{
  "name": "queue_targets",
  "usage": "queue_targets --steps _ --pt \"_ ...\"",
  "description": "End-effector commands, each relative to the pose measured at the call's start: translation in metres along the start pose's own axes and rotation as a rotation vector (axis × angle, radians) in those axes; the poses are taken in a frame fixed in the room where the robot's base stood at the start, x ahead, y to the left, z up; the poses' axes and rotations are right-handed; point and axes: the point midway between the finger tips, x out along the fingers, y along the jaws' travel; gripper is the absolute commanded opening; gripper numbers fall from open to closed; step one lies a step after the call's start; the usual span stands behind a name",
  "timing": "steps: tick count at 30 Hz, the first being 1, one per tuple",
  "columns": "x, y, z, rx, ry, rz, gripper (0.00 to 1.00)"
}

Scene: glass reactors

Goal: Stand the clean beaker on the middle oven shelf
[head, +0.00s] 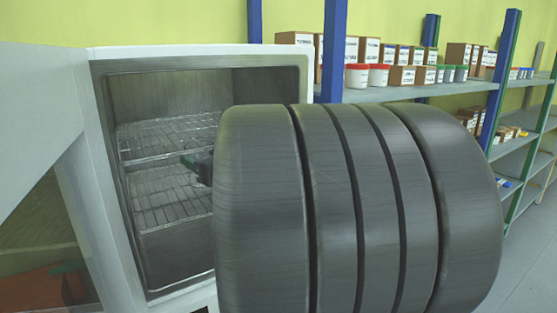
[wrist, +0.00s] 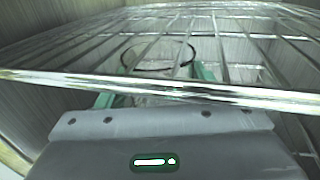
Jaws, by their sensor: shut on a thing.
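The clean beaker shows in the wrist view as a clear glass rim (wrist: 160,70), seen through the wires of a shelf. My gripper (wrist: 158,80), with green fingers on both sides of the glass, is shut on it. In the head view my gripper (head: 200,166) is inside the open oven (head: 205,53), between an upper wire shelf (head: 165,138) and a lower wire shelf (head: 168,196). The beaker is hidden there by my arm. I cannot tell whether its base touches the lower shelf.
The upper shelf's front bar (wrist: 250,97) crosses the wrist view close above my fingers. The oven's side walls are near. To the right, a rack (head: 470,88) holds boxes and lidded jars. My arm covers much of the oven's right side.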

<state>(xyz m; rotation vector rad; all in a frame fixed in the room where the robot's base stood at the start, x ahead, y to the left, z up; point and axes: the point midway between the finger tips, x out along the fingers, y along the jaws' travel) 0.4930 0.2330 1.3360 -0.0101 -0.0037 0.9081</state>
Motion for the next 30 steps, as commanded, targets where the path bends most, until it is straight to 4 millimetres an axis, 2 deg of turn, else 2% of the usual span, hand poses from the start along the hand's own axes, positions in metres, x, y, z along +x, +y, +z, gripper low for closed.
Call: queue_targets --steps 1,3,8,16,29,30 --pt "0.012 0.001 0.001 0.002 0.002 0.005 0.34" --pt "0.024 0.001 0.001 0.001 0.001 0.003 0.34" --pt "0.037 0.000 0.000 0.000 0.000 0.001 0.34" --pt "0.037 0.000 -0.032 0.002 0.002 -0.001 0.34" --pt "0.037 0.001 -0.040 -0.001 -0.001 0.000 0.34" --pt "0.037 0.001 -0.040 -0.001 -0.001 0.000 0.63"
